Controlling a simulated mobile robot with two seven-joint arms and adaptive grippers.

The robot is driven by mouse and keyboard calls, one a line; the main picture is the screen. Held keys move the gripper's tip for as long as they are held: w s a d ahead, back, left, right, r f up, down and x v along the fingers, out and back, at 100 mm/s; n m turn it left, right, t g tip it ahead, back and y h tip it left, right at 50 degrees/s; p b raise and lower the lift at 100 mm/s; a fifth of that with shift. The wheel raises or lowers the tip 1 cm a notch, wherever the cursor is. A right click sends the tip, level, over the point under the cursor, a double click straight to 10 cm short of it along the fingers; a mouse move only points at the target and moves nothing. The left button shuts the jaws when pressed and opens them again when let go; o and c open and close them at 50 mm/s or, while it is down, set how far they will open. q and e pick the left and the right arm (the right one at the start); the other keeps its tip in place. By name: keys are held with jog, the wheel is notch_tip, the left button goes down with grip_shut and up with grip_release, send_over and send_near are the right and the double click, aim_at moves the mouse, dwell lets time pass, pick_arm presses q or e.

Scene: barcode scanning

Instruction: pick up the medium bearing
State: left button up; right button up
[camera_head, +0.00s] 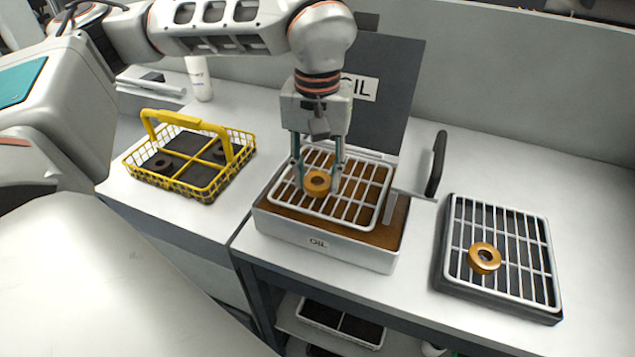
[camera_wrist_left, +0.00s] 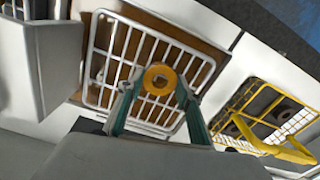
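A gold ring-shaped bearing (camera_head: 317,183) lies on the white wire grid over the brown oil in the tray marked OIL; it also shows in the left wrist view (camera_wrist_left: 160,79). A second gold bearing (camera_head: 484,258) lies on the right-hand rack. Dark bearings sit in the yellow basket. I cannot tell for sure by size which one is medium. My left gripper (camera_head: 317,172) points down over the oil tray, its fingers apart on either side of the first gold bearing. In the left wrist view (camera_wrist_left: 155,92) gaps show between fingers and bearing. My right gripper is not in view.
The oil tray (camera_head: 320,253) has a dark upright handle (camera_head: 436,163) at its right. The yellow wire basket (camera_head: 200,195) stands left on another table section. The dark rack with white grid (camera_head: 450,275) stands right. A white bottle (camera_head: 201,82) stands behind the basket.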

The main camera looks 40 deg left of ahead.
aim_at(318, 181)
pick_arm(q)
jog(key=shift+c, duration=0.5)
jog(key=shift+r, duration=0.5)
notch_tip(318, 181, up, 19)
jog(key=p, duration=0.3)
jog(key=shift+p, duration=0.3)
jog(key=shift+d, duration=0.1)
